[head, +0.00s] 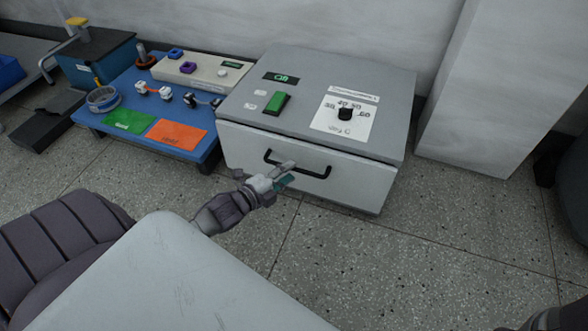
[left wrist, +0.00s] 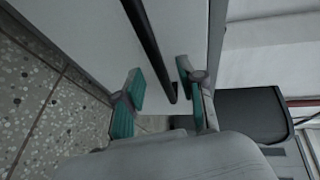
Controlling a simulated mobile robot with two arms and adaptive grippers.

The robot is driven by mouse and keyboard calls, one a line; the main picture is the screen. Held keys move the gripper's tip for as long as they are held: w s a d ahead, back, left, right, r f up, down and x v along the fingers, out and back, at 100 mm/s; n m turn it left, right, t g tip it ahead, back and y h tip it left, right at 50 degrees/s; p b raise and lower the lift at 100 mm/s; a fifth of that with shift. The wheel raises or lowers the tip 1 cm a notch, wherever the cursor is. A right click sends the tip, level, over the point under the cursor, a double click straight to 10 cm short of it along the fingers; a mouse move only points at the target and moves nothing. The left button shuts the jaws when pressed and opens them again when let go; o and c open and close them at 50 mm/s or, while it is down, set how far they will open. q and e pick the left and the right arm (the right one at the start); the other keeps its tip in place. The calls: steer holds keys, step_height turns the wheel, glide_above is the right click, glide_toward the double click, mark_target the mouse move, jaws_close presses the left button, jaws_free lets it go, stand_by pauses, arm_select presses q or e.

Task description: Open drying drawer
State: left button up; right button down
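The drying drawer (head: 350,182) is the pale front of a grey box-shaped oven (head: 318,85), and it looks shut. A black bar handle (head: 318,174) runs across its front. My left gripper (head: 287,174) is at the left half of the handle. In the left wrist view the teal-padded fingers (left wrist: 160,92) are apart, with the black handle bar (left wrist: 150,45) running between them. Clear space shows beside the bar, so the fingers do not look closed on it. My right gripper is not in view.
A pale pillar (head: 480,100) stands right. Floor (head: 400,260) before the drawer is clear.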

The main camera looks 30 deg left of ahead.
mark_target(294, 169)
arm_select(q)
steer(key=shift+b+x, duration=0.55)
steer(key=shift+x, duration=1)
jaws_close()
